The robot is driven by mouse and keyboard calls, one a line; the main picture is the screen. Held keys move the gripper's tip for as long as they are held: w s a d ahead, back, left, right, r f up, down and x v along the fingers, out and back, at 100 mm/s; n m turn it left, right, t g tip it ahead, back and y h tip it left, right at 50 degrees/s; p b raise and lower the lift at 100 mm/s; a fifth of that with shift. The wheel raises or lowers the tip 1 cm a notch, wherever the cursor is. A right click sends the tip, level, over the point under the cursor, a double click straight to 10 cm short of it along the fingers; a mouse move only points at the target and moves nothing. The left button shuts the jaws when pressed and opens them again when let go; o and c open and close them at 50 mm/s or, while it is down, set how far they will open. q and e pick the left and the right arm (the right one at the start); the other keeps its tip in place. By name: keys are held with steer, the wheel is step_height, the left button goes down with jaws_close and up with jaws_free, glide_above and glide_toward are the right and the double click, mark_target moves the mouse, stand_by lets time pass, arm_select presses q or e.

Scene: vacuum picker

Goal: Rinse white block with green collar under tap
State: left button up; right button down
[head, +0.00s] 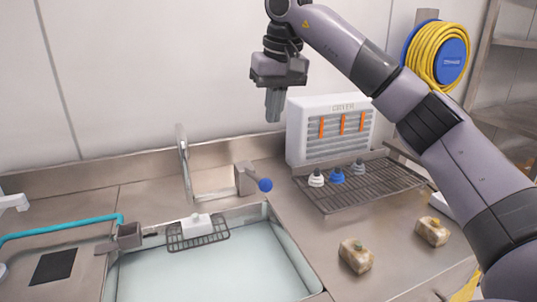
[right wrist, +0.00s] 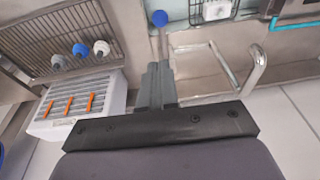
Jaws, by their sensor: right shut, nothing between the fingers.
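The white block with the green collar (head: 198,226) sits on a small wire rack (head: 176,241) at the back edge of the sink. It also shows at the top of the right wrist view (right wrist: 217,9). The tap (head: 184,160) is a tall bent metal spout standing behind the sink, left of a metal box with a blue ball knob (head: 265,185). My right gripper (head: 274,106) is shut and empty, pointing down, high above the counter behind the tap knob. It is well apart from the block. My left gripper is not in view.
The sink basin (head: 200,275) holds pale water or a pale floor. Two sponge-like blocks (head: 356,256) lie on the right counter. A blue hose (head: 60,228) runs at left.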

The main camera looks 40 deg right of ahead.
mark_target(267, 179)
steer(key=x, duration=0.8)
steer(key=s+x, duration=0.1)
steer(key=x, duration=0.3)
steer(key=shift+a+f, duration=0.25)
steer(key=shift+f, duration=0.2)
steer(key=shift+a+f, duration=0.1)
steer(key=shift+f, duration=0.4)
